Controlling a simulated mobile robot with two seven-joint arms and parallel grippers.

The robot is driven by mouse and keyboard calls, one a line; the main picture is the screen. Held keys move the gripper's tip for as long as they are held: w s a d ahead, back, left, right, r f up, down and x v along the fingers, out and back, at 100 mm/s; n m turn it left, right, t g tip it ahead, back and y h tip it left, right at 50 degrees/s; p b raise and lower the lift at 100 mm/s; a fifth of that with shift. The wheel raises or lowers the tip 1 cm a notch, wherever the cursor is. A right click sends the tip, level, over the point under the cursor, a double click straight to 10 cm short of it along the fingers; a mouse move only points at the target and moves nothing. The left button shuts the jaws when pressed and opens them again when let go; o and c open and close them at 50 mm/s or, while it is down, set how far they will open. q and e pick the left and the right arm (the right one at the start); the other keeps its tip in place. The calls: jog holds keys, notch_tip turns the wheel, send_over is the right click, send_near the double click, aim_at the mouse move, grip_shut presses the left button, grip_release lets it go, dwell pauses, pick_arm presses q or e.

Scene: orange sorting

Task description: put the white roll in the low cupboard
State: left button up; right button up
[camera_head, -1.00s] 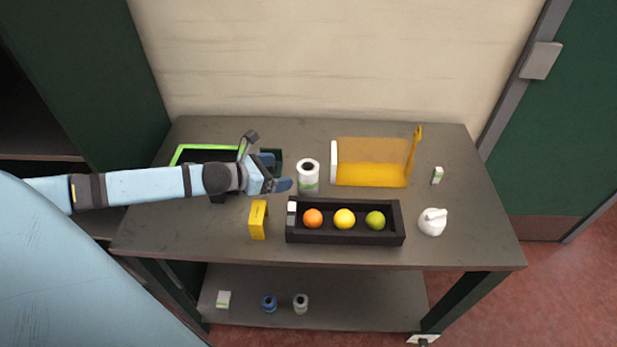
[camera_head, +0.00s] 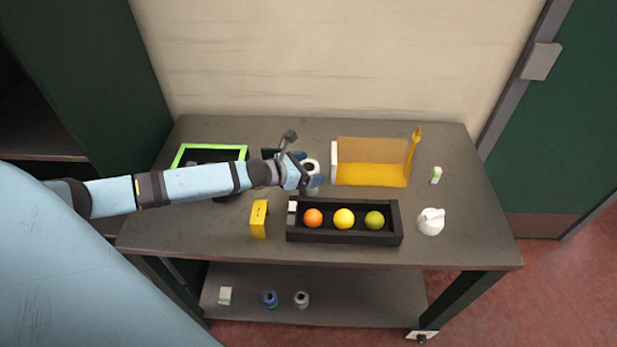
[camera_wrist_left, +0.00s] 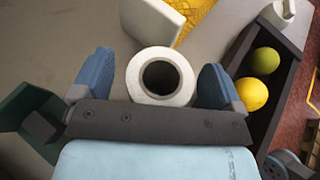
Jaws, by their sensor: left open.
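The white roll (camera_head: 310,166) stands upright on the table, partly hidden by my left gripper (camera_head: 308,173) in the head view. In the left wrist view the roll (camera_wrist_left: 161,77) shows its round top and dark core between the two blue fingers of my left gripper (camera_wrist_left: 160,85). The fingers are open, one on each side of the roll; I cannot tell whether either touches it. A low shelf (camera_head: 355,301) lies under the table. A dark cabinet with an open front (camera_head: 40,120) stands at the left; I cannot tell which is the low cupboard. My right gripper is not in view.
A black tray (camera_head: 345,237) holds an orange, a yellow and a green fruit just in front. A yellow bin (camera_head: 372,165) stands right of the roll. A yellow block (camera_head: 258,219), green-rimmed box (camera_head: 210,150) and white jug (camera_head: 431,221) are also on the table.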

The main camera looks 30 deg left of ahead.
pick_arm(q)
jog(key=c, duration=1)
jog(key=shift+r, duration=0.15)
